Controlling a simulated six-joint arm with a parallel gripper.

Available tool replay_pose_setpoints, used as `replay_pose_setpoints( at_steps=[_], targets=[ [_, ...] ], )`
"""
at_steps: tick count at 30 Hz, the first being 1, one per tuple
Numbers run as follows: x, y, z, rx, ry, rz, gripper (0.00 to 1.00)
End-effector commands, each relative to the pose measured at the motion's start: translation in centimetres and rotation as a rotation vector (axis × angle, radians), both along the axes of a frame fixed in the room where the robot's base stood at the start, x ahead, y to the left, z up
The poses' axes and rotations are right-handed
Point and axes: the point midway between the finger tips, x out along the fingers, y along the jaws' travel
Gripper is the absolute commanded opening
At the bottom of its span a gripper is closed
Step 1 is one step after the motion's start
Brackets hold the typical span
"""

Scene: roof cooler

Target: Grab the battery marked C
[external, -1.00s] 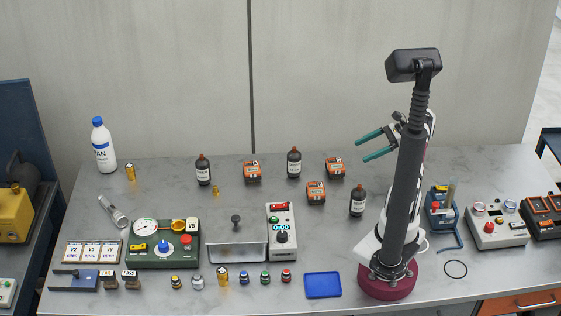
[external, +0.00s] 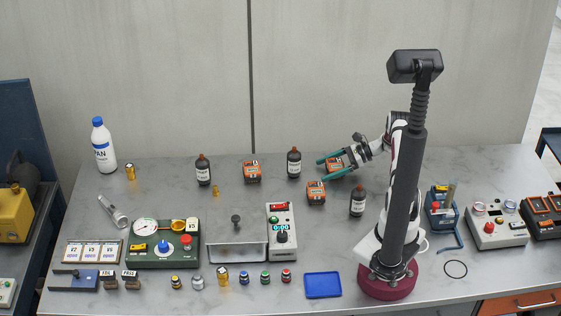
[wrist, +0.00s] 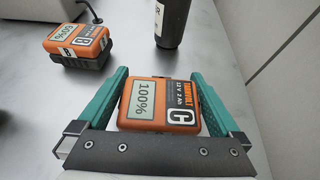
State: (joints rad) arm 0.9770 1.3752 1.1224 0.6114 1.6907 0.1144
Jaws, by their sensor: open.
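The battery marked C (wrist: 158,103) is orange and dark, with a 100% label, and lies between my fingers in the wrist view. In the external view the same battery (external: 334,166) is at the back of the bench. My gripper (wrist: 160,76) is open, with one teal finger along each side of the battery. The right finger looks very close to its side; I cannot tell if it touches. In the external view my gripper (external: 319,170) reaches in low from the right.
A battery marked B (wrist: 78,45) sits to the left in the wrist view, apart from the left finger. A dark bottle (wrist: 172,22) stands ahead. In the external view, another orange battery (external: 252,171) and a dark bottle (external: 357,201) stand on the bench.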

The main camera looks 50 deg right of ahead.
Motion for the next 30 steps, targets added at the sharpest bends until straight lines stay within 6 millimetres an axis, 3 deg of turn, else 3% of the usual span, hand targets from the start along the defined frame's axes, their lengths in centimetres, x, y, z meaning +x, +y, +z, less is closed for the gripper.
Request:
replay_pose_setpoints(
  at_steps=[3,18,26,30],
  targets=[
    [0.0,0.0,0.0,0.0,0.0,0.0,0.96],
    [0.0,-0.1,0.0,0.0,0.0,0.001,0.07],
    [0.0,-0.1,0.3,0.0,-0.001,0.0,0.07],
    [0.0,-0.1,1.7,-0.001,-0.003,0.001,0.07]
  ],
)
